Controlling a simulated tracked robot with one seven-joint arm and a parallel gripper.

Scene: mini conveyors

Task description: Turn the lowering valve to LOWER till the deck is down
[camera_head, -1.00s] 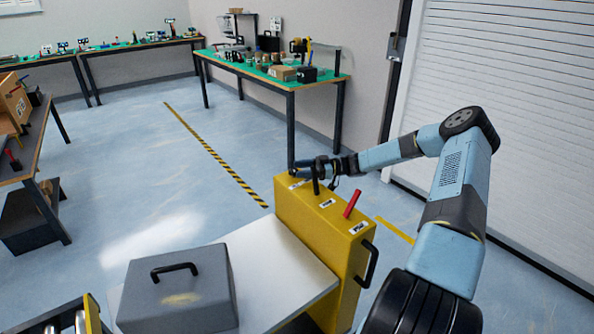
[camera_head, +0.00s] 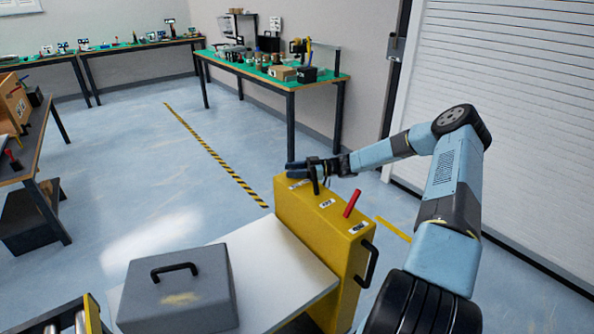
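The yellow lift housing (camera_head: 332,237) stands upright beside a pale deck (camera_head: 285,278). A grey case (camera_head: 178,295) with a black handle rests on the deck. On top of the housing are small white labels, too small to read, a red lever (camera_head: 352,203) tilted at the near side, and a dark upright lever (camera_head: 316,186) near the far end. I cannot tell which of these is the lowering valve. My gripper (camera_head: 296,170) is at the far end of the housing top, close to the dark lever. Its fingers are small and dark, so their opening and any contact are unclear.
A black handle (camera_head: 368,264) sticks out from the housing's near end. Roller conveyor parts (camera_head: 66,320) show at the lower left.

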